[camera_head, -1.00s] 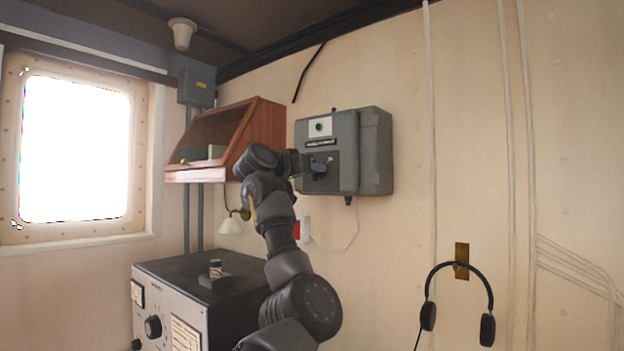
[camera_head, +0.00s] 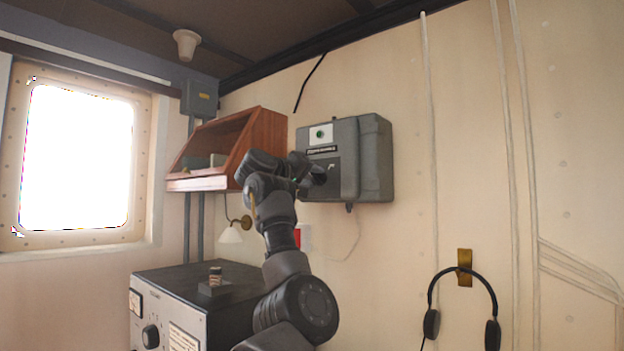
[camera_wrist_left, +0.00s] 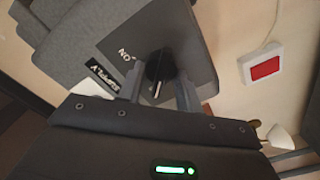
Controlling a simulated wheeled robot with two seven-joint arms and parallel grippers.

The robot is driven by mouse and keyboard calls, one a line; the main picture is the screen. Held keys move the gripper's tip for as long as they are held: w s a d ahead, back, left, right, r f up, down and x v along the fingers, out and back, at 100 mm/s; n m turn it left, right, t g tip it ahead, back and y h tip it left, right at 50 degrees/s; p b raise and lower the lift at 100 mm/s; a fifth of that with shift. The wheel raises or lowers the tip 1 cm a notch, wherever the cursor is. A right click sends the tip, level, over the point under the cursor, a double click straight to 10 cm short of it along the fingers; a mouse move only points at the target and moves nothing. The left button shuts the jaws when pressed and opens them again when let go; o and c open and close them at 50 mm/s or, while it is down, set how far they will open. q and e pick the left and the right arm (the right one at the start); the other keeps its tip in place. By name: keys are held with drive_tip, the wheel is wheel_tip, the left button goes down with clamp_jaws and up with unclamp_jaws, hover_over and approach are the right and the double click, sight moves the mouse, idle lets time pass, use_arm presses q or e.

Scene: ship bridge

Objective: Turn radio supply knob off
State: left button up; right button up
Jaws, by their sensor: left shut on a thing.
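The grey radio supply box (camera_head: 372,157) hangs on the cream wall right of the wooden shelf. My left gripper (camera_wrist_left: 160,88) is shut on the knob, one finger on each side. In the head view, my left gripper (camera_head: 312,178) reaches the lower front of the box and mostly hides the knob. My right gripper is not in view.
A wooden shelf (camera_head: 262,135) is close left of my left wrist. A dark-topped console (camera_head: 170,275) with a small object on it stands below. A red-and-white wall box (camera_wrist_left: 264,68) and lamp are near. Headphones (camera_head: 462,275) hang at right.

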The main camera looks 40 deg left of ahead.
use_arm(q)
drive_tip(key=shift+r, duration=0.1)
idle(0.3)
drive_tip(key=o, duration=1)
drive_tip(key=shift+s+f, duration=0.2)
drive_tip(key=shift+s, duration=0.05)
drive_tip(key=shift+s+d+r+b, duration=0.1)
drive_tip(key=shift+s+b, duration=2.65)
drive_tip(key=shift+s, duration=2.45)
drive_tip(key=shift+w, duration=0.1)
